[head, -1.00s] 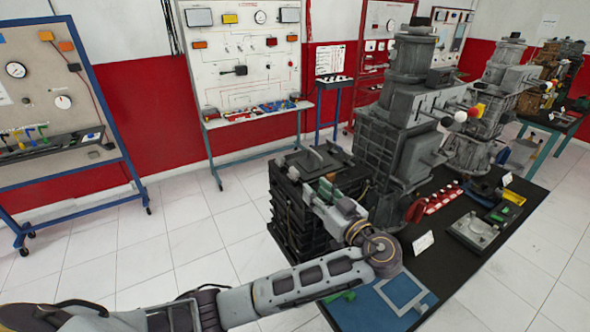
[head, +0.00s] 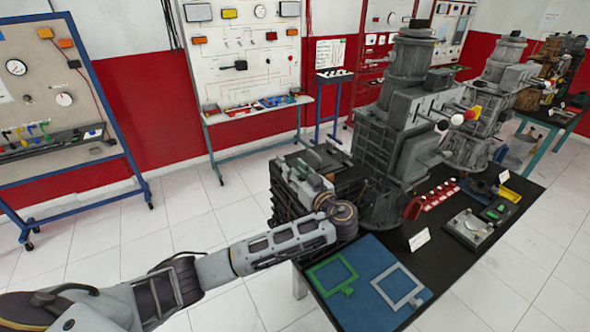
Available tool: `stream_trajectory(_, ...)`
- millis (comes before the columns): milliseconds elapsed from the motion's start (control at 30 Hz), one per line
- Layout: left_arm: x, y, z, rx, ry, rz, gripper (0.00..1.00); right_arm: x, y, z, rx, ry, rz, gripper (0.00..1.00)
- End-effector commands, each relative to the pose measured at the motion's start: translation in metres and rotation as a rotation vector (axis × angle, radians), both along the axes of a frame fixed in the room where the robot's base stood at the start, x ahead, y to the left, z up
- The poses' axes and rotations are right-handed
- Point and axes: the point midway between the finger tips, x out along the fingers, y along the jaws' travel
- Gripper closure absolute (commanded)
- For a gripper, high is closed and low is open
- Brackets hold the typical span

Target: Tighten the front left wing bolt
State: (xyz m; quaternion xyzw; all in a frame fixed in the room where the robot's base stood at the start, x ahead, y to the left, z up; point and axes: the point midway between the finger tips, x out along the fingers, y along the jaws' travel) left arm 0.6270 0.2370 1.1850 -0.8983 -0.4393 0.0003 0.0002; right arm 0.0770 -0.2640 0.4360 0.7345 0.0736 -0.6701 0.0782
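My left arm comes in from the lower left. Its wrist bends back, and the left gripper (head: 296,168) reaches up to the near side of a dark, ribbed, block-like unit (head: 340,181) at the table's left end. The gripper covers part of this unit. The fingertips are too small and mixed with the machinery to tell whether they are open or shut. Some green shows beside the gripper, but I cannot tell what it belongs to. I cannot make out the front left wing bolt. My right gripper is not in view.
The black table (head: 447,226) carries a tall grey engine (head: 395,130), a blue mat (head: 362,305) with a green frame (head: 332,275) and a grey frame (head: 398,288), a white card (head: 419,239) and a red strip (head: 440,195). Tiled floor (head: 200,205) lies free at left.

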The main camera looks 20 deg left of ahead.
Motion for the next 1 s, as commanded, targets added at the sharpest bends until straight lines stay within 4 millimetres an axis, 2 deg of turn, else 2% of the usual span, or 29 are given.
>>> stream_trajectory(367,0.0024,0.0029,-0.0003,0.000,0.000,0.000,0.64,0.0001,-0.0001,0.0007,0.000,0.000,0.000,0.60)
stream_trajectory(667,0.0022,0.0027,-0.0004,0.000,0.000,0.000,1.00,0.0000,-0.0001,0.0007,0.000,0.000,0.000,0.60)
stream_trajectory(1000,0.0021,0.0025,-0.0010,-0.001,0.000,-0.004,1.00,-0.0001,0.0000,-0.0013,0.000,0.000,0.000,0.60)
